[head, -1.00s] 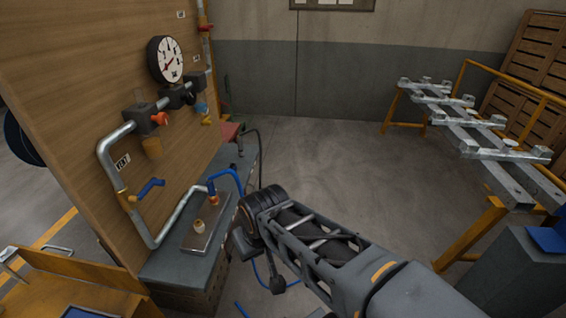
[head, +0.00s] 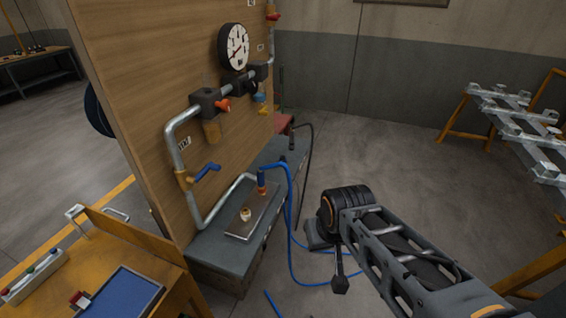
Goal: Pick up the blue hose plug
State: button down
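My arm reaches in from the lower right. What looks like my gripper (head: 340,284) is a small dark end hanging below the arm, right of the plug and apart from it. Its fingers are too small and dark to read.
A wooden panel (head: 150,75) with a gauge (head: 233,47), pipes and a blue-handled valve (head: 207,172) rises behind the bench (head: 215,262). An orange table (head: 120,240) with a blue mat (head: 125,288) stands at lower left. Floor right of the bench is mostly clear.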

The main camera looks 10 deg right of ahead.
aim_at(261, 179)
jog(key=z, duration=1.65)
jog(key=i, duration=1.05)
jog(key=u, duration=3.4)
